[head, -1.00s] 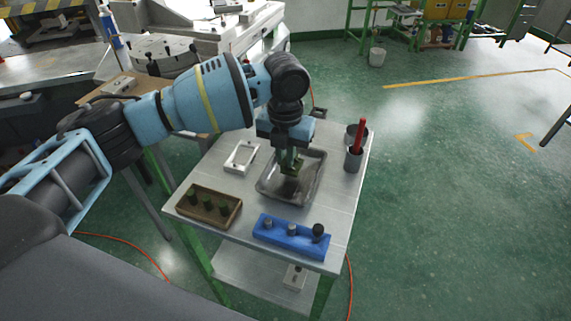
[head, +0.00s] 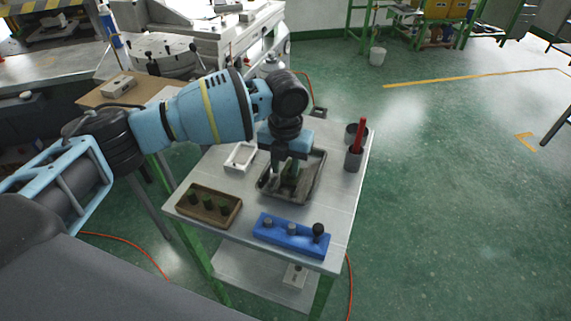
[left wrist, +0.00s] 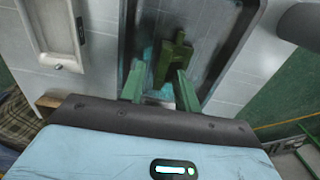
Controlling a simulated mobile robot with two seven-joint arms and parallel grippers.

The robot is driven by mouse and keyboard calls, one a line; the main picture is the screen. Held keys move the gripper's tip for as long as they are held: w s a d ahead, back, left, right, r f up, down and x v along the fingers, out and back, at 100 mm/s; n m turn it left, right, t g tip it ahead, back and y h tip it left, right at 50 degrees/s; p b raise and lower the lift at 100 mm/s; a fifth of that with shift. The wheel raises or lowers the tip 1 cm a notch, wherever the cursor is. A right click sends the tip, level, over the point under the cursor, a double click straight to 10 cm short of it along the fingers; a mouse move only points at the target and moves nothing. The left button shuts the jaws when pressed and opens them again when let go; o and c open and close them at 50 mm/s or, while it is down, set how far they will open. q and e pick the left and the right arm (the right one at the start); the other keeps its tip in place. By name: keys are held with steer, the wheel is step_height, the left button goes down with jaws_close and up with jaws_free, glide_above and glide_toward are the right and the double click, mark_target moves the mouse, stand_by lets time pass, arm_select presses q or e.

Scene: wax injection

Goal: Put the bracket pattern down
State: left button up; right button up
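The bracket pattern is a green piece (left wrist: 175,52) in the left wrist view. It appears to lie on the floor of the grey metal tray (left wrist: 232,62), with its lower end between my fingertips and clear of both. The tray (head: 315,178) stands in the middle of the small table in the head view. My left gripper (head: 288,180) points down into the tray, its fingers spread; they also show in the left wrist view (left wrist: 158,72). In the head view the gripper mostly hides the pattern. My right gripper is in neither view.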

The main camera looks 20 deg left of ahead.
mark_target(286, 170)
arm_select(q)
steer(key=shift+r, duration=0.1)
step_height(286, 170, up, 12)
stand_by(0.5)
